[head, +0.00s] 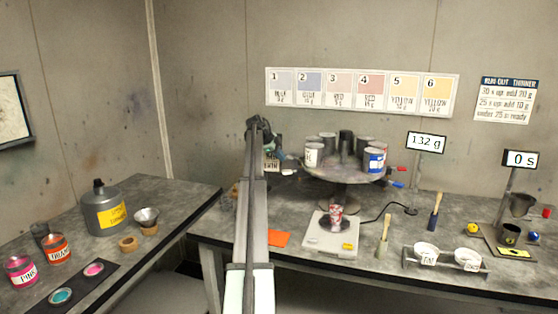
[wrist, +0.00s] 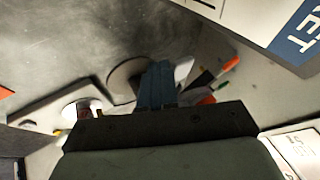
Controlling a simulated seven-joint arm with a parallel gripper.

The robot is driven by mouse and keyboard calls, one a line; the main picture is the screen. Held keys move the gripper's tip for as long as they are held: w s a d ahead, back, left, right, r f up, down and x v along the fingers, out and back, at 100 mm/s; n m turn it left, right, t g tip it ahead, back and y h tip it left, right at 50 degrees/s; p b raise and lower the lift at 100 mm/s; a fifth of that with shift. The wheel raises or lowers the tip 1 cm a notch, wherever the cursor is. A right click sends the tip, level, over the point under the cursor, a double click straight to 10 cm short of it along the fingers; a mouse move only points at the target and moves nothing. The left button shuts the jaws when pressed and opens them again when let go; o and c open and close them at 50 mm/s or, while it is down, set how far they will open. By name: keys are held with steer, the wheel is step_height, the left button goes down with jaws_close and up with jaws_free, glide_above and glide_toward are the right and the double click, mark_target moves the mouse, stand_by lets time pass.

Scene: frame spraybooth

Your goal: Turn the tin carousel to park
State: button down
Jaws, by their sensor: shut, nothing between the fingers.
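The tin carousel (head: 337,176) is a round grey turntable on a pedestal at the back of the right bench in the head view. Several tins stand around its dark central post (head: 345,143), among them a white one (head: 312,155) at left and a blue-labelled one (head: 376,161) at right. My gripper (head: 281,154) is at the carousel's left side, close to the white tin; I cannot tell whether it touches. In the wrist view my blue-grey fingers (wrist: 158,82) are together and empty. I cannot make out a park mark.
A scale (head: 330,246) with a red-and-white tin (head: 336,216) stands in front of the carousel. Brushes (head: 384,240) and a cup rack (head: 445,262) are at right. In the wrist view a label reading "KET" (wrist: 300,40) is close at upper right.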

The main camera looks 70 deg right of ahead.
steer(key=shift+d, duration=0.55)
steer(key=w+a+r, duration=0.5)
steer(key=a+r, duration=0.3)
stand_by(0.6)
